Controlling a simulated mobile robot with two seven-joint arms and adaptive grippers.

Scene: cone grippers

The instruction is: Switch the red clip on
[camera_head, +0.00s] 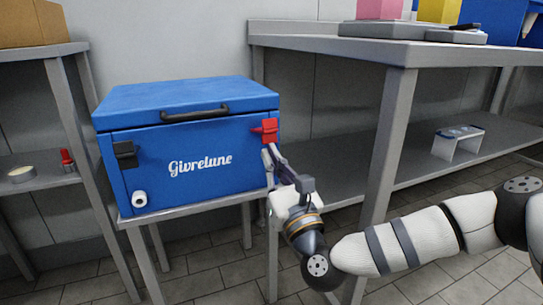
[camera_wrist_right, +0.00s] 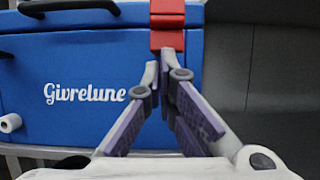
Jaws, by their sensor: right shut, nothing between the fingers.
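A blue cooler box (camera_head: 195,185) with a black handle and the word Givrelune stands on a small metal table. The red clip (camera_head: 265,131) is on the right of its front, near the lid seam. It also shows in the right wrist view (camera_wrist_right: 167,22), straight ahead of the fingers. My right gripper (camera_head: 270,150) is shut and empty, its tips just below the red clip; the wrist view shows the closed tips (camera_wrist_right: 159,56) near the clip's lower edge. I cannot tell whether they touch. My left gripper is out of view.
A black clip (camera_head: 125,154) and a white spout (camera_head: 139,198) are on the box's left front. A metal workbench (camera_head: 340,50) with a leg stands close on the right, behind my right arm. A shelf (camera_head: 30,172) stands at the left.

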